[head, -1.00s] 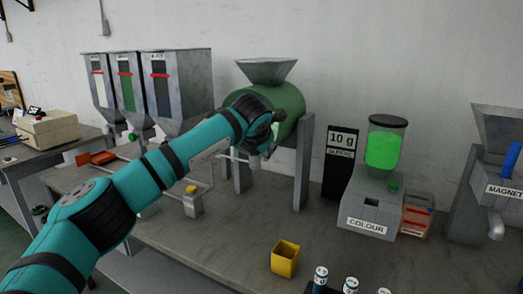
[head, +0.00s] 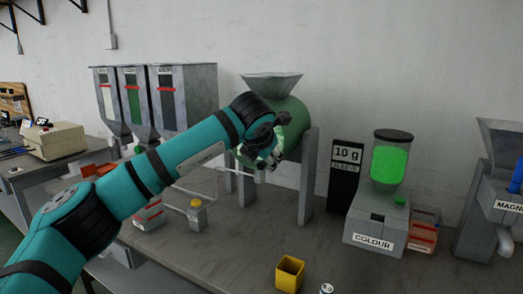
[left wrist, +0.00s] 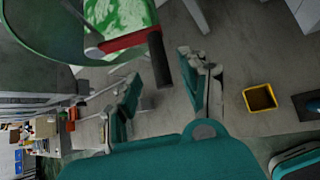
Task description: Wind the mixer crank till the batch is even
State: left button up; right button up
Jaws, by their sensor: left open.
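The mixer is a green drum (head: 293,128) with a grey hopper (head: 272,86) on top, held on grey legs. In the left wrist view a red crank arm (left wrist: 125,42) with a dark handle (left wrist: 159,62) crosses in front of the drum. Behind it the batch (left wrist: 120,14) shows streaked green and white. My left gripper (head: 268,159) is at the drum's front. In the left wrist view its fingers (left wrist: 165,95) are spread apart, with the dark handle reaching toward the gap between them. Contact cannot be told. My right gripper is not in view.
A yellow cup (head: 289,274) stands on the grey bench (head: 235,262) in front. The colour doser (head: 375,222) and a black 10 g sign (head: 345,178) stand right of the mixer. Grey bins (head: 188,95) stand to its left, behind my arm.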

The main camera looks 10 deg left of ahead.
pick_arm(q)
jog(key=v, duration=0.6)
jog(key=shift+s, duration=0.1)
